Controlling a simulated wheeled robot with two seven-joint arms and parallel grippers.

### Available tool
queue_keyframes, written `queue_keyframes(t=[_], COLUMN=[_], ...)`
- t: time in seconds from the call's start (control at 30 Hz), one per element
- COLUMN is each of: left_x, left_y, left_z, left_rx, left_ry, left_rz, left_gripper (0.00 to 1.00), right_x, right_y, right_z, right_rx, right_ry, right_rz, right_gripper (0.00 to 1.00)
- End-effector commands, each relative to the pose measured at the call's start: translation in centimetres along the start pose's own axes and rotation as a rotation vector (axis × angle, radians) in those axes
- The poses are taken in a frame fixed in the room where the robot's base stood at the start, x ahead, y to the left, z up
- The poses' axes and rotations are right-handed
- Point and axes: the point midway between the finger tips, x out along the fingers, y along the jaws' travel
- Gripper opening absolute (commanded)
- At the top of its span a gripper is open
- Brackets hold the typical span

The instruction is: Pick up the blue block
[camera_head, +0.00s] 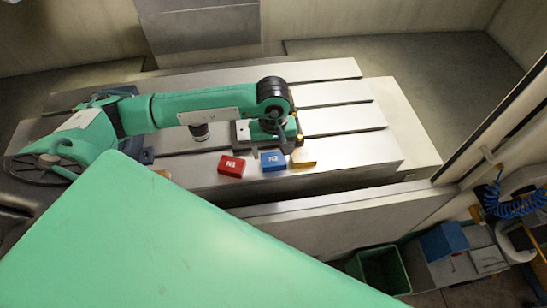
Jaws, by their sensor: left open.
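The blue block (273,161), with white lettering on it, lies near the front edge of the slotted metal table (340,152). My left gripper (271,146) is open, pointing down just behind and above the blue block in the picture. Its fingers are small and partly hidden by my wrist, and I cannot tell whether they touch the block. No block shows between them. My right gripper is not in view.
A red block (232,165) lies left of the blue one, and a yellow block (303,159) lies close on its right. A green bin (382,270) is on the floor at lower right.

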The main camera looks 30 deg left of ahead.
Motion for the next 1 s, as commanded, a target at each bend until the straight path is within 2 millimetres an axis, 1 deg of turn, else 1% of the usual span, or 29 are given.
queue_keyframes(t=[0.03, 0.1, 0.2, 0.3, 0.4, 0.53, 0.57, 0.7, 0.77, 1.0], left_x=[0.2, 1.1, 2.5, 3.3, 3.6, 3.6, 3.6, 3.5, 3.5, 3.4], left_y=[0.0, 0.1, 0.1, 0.1, 0.1, 0.1, 0.1, 0.1, 0.1, 0.2], left_z=[0.0, -0.1, -0.1, -0.1, -0.2, -0.2, -0.2, -0.2, -0.2, -0.2], left_rx=[-0.002, -0.002, -0.002, -0.002, -0.001, -0.001, -0.001, -0.001, -0.001, -0.001], left_ry=[-0.004, -0.003, -0.003, -0.002, 0.000, 0.000, 0.000, 0.000, 0.000, 0.000], left_rz=[-0.004, -0.004, -0.003, -0.001, 0.000, 0.000, 0.000, 0.000, -0.001, 0.000], left_gripper=[0.75, 0.75, 0.75, 0.75, 0.75, 0.75, 0.71, 0.43, 0.32, 0.32], right_x=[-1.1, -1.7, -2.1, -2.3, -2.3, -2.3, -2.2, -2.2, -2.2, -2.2], right_y=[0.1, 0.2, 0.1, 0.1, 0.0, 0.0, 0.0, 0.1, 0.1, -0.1], right_z=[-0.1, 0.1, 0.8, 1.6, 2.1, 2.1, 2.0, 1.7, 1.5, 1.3], right_rx=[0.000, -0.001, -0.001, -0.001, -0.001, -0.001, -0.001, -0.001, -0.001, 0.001], right_ry=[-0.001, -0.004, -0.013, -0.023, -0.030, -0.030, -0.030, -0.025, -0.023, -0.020], right_rz=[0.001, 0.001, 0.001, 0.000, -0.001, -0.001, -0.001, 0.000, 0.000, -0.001], right_gripper=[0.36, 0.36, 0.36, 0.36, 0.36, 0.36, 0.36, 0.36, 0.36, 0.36])
